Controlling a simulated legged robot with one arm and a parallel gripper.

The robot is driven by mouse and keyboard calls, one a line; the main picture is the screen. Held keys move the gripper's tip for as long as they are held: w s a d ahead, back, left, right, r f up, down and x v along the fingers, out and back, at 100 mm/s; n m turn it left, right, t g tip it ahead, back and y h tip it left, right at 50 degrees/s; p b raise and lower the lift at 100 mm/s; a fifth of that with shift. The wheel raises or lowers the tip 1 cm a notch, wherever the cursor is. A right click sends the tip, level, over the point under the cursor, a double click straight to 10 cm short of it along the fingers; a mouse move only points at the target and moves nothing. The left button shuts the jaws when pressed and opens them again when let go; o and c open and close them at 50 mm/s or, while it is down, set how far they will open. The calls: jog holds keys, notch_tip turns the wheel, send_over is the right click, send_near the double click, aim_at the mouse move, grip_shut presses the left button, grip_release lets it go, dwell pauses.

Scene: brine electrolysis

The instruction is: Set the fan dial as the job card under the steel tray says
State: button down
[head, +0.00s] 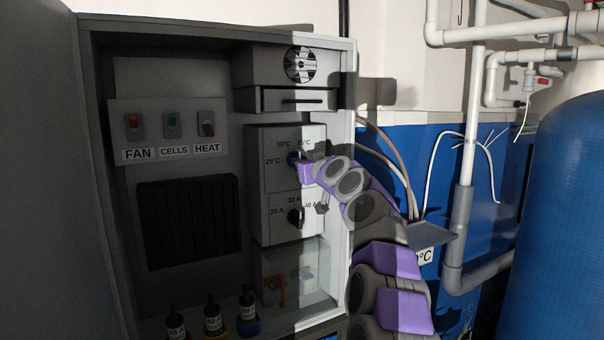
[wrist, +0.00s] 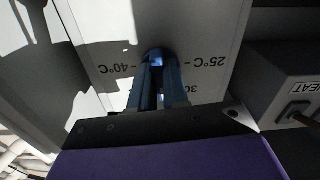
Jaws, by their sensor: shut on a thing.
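The upper dial (head: 292,158), marked in °C, is on the grey panel inside the open cabinet. Marks of 25°C, 30°C and another partly legible one show in the head view. My gripper (head: 300,166) is shut on this dial. In the wrist view my blue fingers (wrist: 160,82) close around the dial's knob (wrist: 158,55), between upside-down 40°C and 25°C marks; its pointer is hidden. The grey tray (head: 433,233) is right of the cabinet, partly behind my arm. Below it a white card (head: 425,256) shows "°C"; its number is hidden.
A lower dial (head: 296,216) marked in A sits just under my gripper. FAN, CELLS and HEAT switches (head: 171,125) are at left. Pipes and a blue tank (head: 560,200) are at right.

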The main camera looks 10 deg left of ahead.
jog(key=m+p, duration=0.3)
jog(key=m, duration=0.6)
jog(key=m+p, duration=0.4)
jog(key=m, duration=0.6)
jog(key=shift+a+r+p, duration=0.15)
jog(key=shift+p, duration=0.15)
dwell(0.3)
jog(key=c, duration=1.4)
grip_release()
jog(key=shift+o, duration=1.4)
jog(key=shift+w+f, duration=0.15)
jog(key=shift+f, duration=0.05)
jog(key=b+v, duration=0.2)
jog(key=v, duration=1.5)
jog(key=shift+s+b, duration=0.25)
jog(key=shift+b, duration=0.1)
